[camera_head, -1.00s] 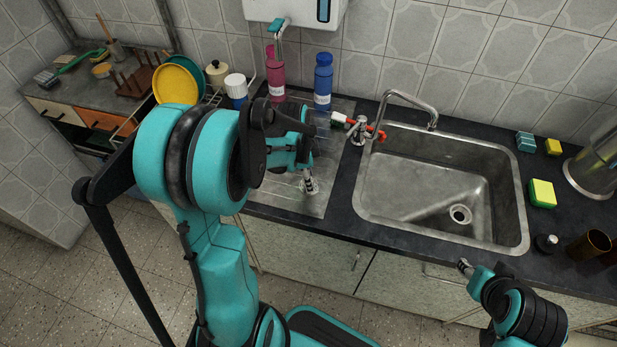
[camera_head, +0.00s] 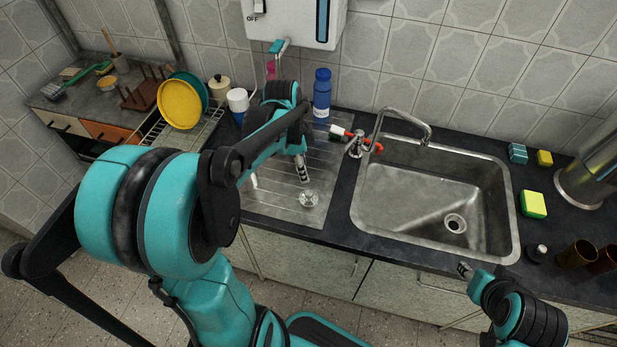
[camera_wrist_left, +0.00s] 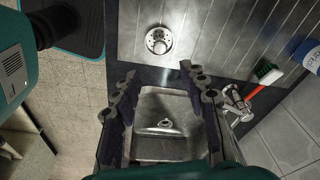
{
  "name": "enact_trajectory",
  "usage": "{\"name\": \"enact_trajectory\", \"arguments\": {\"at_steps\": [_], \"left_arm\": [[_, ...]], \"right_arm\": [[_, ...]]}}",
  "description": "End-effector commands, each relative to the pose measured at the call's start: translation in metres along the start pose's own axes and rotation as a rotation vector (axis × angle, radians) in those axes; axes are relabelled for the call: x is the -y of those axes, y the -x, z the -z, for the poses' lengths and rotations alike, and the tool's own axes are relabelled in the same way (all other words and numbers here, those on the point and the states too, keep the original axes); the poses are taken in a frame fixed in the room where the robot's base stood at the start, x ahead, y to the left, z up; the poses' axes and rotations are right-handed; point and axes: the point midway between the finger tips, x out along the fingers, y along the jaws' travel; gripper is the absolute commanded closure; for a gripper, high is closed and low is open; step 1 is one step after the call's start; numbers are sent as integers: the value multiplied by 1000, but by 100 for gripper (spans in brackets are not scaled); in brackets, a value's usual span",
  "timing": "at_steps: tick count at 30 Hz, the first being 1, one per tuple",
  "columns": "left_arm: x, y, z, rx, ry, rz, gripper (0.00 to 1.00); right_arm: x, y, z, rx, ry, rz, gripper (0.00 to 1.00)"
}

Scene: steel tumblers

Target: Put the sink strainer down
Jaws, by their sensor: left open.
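The sink strainer (camera_head: 309,198) is a small round metal piece lying on the ribbed steel drainboard (camera_head: 275,205), left of the sink. It also shows in the left wrist view (camera_wrist_left: 158,41), clear of the fingers. My left gripper (camera_head: 302,170) is above the drainboard, just behind the strainer in the head view and apart from it. In the left wrist view its two fingers (camera_wrist_left: 158,78) are spread with nothing between them. My right gripper (camera_head: 464,270) is low in front of the counter edge, too small to read.
The steel sink (camera_head: 400,205) with its tap (camera_head: 405,118) is right of the drainboard. A red-handled brush (camera_head: 350,134) lies by the tap. A blue bottle (camera_head: 321,95) stands behind the drainboard. Sponges (camera_head: 533,204) and brown tumblers (camera_head: 577,253) are at the right.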

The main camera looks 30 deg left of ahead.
Motion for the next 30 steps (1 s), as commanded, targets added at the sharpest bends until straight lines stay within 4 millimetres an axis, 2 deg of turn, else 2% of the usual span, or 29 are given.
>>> {"name": "enact_trajectory", "arguments": {"at_steps": [5, 9, 15, 21, 30], "left_arm": [[-36, 21, 16, -25, 170, 102, 57], [-78, 38, 29, -108, 397, 221, 57], [-125, 45, 36, -288, 682, 321, 57], [-145, 44, 38, -412, 833, 341, 57], [-147, 44, 39, -433, 861, 340, 57]], "right_arm": [[0, 0, 0, 0, 0, 0, 60], [0, 0, 0, 0, 0, 0, 60], [0, 0, 0, 0, 0, 0, 60], [0, 0, 0, 0, 0, 0, 60], [0, 0, 0, 0, 0, 0, 60]]}}
